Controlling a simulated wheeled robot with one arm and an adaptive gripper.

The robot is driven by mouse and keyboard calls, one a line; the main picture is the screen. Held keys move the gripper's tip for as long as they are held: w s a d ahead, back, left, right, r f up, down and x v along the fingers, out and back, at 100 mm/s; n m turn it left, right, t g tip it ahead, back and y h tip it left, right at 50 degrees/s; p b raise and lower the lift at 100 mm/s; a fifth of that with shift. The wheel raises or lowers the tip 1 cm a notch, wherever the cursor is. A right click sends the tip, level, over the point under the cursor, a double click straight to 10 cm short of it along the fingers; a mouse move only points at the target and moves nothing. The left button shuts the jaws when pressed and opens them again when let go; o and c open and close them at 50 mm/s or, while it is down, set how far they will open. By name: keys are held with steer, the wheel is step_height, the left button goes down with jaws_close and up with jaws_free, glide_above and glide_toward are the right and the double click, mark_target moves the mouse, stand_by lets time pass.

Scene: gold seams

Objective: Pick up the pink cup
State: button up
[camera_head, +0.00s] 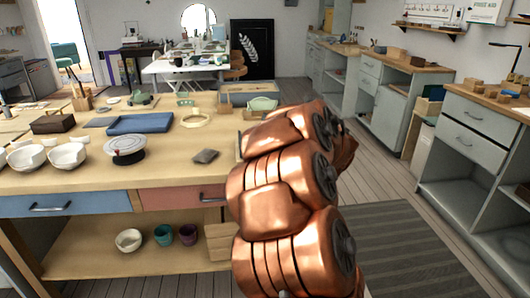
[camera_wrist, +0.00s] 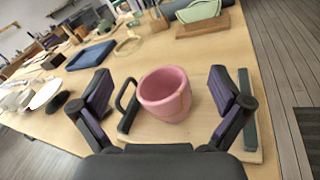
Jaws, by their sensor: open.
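The pink cup (camera_wrist: 164,95) stands in the wrist view on a pale wooden tray (camera_wrist: 152,133) with a dark green handle on its left and a dark green bar on its right. My gripper (camera_wrist: 160,82) is open, with one finger on each side of the cup and a visible gap to each. Nothing is held. The cup's mouth faces up towards the wrist camera. In the head view my copper-coloured arm hides the cup, the tray and my gripper.
Beyond the cup are a green rounded item on a wooden base (camera_wrist: 203,22), a pale ring (camera_wrist: 127,46) and a blue tray (camera_wrist: 90,55). White bowls (camera_head: 68,156) stand at the worktable's left. The table's right edge drops to open floor with a grey striped rug (camera_head: 400,250).

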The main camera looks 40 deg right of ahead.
steer(key=f+n+y, duration=0.1)
steer(key=f+n, duration=0.1)
steer(key=s+f+n+t+y+b, duration=0.1)
steer(key=f+n+y+b, duration=0.1)
steer(key=f+n, duration=0.1)
steer(key=shift+s+a+f+n+t+y, duration=0.25)
steer(key=shift+a+f+n+t+y, duration=0.05)
steer(key=shift+y, duration=0.1)
steer(key=shift+w+a, duration=0.1)
steer(key=shift+a, duration=0.05)
steer(key=shift+w, duration=1.05)
steer(key=shift+w+d+b, duration=0.1)
steer(key=shift+w+d, duration=0.1)
steer(key=shift+w, duration=0.7)
steer(key=shift+w+d+b, duration=0.1)
steer(key=shift+w+d, duration=0.05)
steer(key=shift+w, duration=0.75)
steer(key=shift+w+d+b, duration=0.1)
steer(key=shift+w+d, duration=0.1)
steer(key=shift+w, duration=0.7)
steer(key=shift+c, duration=0.3)
steer(key=c, duration=0.8)
